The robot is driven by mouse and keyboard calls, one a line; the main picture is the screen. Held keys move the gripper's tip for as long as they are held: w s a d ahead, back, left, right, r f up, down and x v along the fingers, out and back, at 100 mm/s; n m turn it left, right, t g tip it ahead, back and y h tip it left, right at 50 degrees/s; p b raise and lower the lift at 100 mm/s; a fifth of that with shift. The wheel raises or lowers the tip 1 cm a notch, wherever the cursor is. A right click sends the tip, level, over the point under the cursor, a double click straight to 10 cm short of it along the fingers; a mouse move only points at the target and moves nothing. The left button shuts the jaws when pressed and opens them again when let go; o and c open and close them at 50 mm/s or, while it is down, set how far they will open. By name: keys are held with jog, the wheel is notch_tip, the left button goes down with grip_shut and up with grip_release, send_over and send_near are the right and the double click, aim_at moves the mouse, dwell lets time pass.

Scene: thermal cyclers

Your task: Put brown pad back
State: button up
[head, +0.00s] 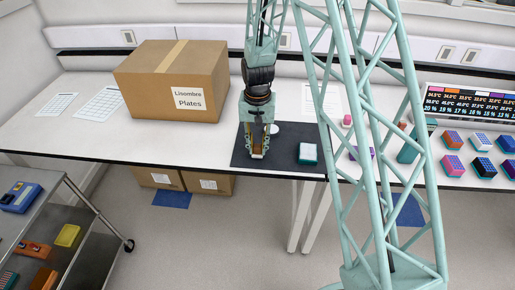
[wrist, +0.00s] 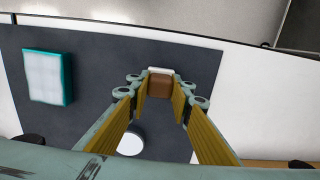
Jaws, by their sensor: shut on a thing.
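My gripper (head: 258,154) points down over the dark mat on the bench. In the wrist view my gripper (wrist: 160,92) has its yellow-padded fingers closed on the brown pad (wrist: 160,88), a small brown block between the fingertips. A white edge shows at the pad's far side. In the head view the pad is small and mostly hidden by the fingers. I cannot tell whether it touches the mat (head: 285,163).
A teal-edged white plate (head: 307,153) lies right of my gripper on the mat, and a white disc (wrist: 131,144) lies behind. A large cardboard box (head: 172,82) stands left. Colored blocks (head: 452,139) sit far right. A cart (head: 85,225) stands front left.

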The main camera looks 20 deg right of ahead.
aim_at(258, 145)
jog(key=shift+f, duration=0.3)
jog(key=shift+f, duration=0.2)
jog(key=o, duration=0.9)
jog(key=shift+r, duration=0.25)
notch_tip(258, 145, up, 10)
jog(key=shift+r, duration=0.95)
dwell(0.5)
